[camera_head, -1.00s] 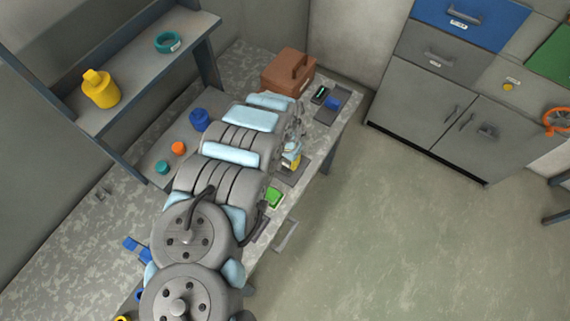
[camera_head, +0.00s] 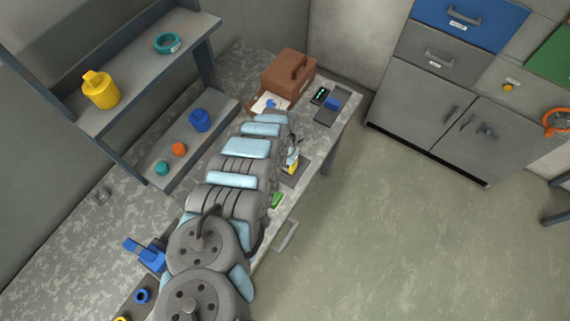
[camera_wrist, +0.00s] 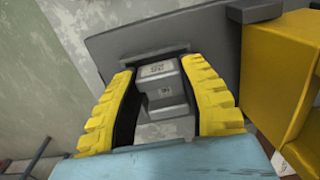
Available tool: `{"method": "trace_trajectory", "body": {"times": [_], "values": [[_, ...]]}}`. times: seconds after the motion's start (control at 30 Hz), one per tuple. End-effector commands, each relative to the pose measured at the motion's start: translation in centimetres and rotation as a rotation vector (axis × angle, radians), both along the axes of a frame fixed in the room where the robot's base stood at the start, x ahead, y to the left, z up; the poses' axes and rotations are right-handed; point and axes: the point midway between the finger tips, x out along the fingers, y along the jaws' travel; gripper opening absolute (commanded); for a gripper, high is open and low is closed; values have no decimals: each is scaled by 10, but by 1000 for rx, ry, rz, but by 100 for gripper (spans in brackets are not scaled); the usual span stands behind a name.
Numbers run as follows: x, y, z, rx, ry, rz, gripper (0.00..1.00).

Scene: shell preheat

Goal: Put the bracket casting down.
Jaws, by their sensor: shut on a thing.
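In the head view my gripper (camera_head: 292,163) is over a dark plate (camera_head: 301,172) near the bench's front edge. There my arm hides the casting.
A yellow block-like object (camera_wrist: 275,75) stands close on the right in the wrist view. The bench (camera_head: 85,240) also holds a brown toolbox (camera_head: 287,74), a white sheet (camera_head: 262,104), and a blue fixture (camera_head: 148,253). A shelf (camera_head: 135,75) rises behind. Open floor lies right.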

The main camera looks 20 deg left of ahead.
Motion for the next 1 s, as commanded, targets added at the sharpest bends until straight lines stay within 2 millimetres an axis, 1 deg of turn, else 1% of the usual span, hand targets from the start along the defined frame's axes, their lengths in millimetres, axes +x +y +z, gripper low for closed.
{"method": "trace_trajectory", "body": {"times": [0.23, 0.33, 0.37, 0.4, 0.43, 0.73, 1.0], "values": [[0, 0, 0, 0, -1, -1, 3], [0, 0, -3, 0, -1, -1, 3], [0, 0, -3, 0, -1, -1, 48], [0, 0, -2, 0, -1, -1, 59], [0, 0, -2, 0, -1, -1, 64], [0, 0, -1, 0, -1, -1, 64], [2, -1, 10, 0, -3, -3, 64]]}}
